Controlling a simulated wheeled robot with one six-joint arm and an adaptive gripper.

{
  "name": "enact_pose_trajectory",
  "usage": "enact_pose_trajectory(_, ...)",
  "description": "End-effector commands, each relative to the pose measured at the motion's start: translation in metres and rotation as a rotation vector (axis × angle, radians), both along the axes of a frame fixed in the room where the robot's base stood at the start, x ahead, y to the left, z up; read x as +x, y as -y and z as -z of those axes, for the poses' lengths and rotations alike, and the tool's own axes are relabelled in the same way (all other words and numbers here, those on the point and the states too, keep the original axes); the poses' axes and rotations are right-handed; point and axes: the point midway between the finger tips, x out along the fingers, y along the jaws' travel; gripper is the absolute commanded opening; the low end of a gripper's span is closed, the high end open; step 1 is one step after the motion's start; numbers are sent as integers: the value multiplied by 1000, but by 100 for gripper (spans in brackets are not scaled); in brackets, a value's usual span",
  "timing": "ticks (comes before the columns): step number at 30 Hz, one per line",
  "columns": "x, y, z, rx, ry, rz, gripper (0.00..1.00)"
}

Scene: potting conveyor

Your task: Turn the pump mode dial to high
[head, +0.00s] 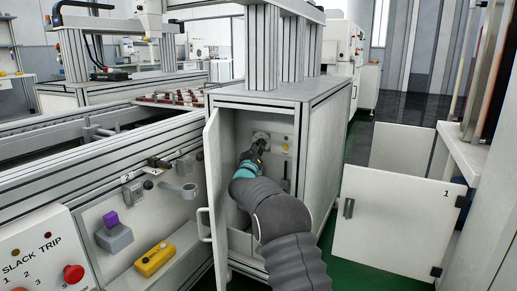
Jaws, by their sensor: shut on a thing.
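The open cabinet (235,112) stands in the middle of the head view with a panel inside. A round, pale dial (261,135) is on the upper part of this panel, mostly hidden behind my gripper. My gripper (260,143) reaches into the cabinet and is shut on the dial. The dial's pointer and any mode marks around it cannot be made out. A small yellow part (285,147) sits on the panel just right of my gripper.
The open cabinet door (213,185) stands close left of my arm. Another open door (393,225), marked 1, is at the right. A conveyor bench (150,130) with a purple-topped knob (111,220) and a yellow box (155,260) lies left. Green floor shows between cabinet and right door.

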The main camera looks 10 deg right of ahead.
Motion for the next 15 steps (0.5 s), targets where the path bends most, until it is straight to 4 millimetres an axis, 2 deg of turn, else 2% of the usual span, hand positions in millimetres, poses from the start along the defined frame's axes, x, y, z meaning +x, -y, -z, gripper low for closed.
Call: enact_pose_trajectory(15,1,-2,1,205,148,0,0)
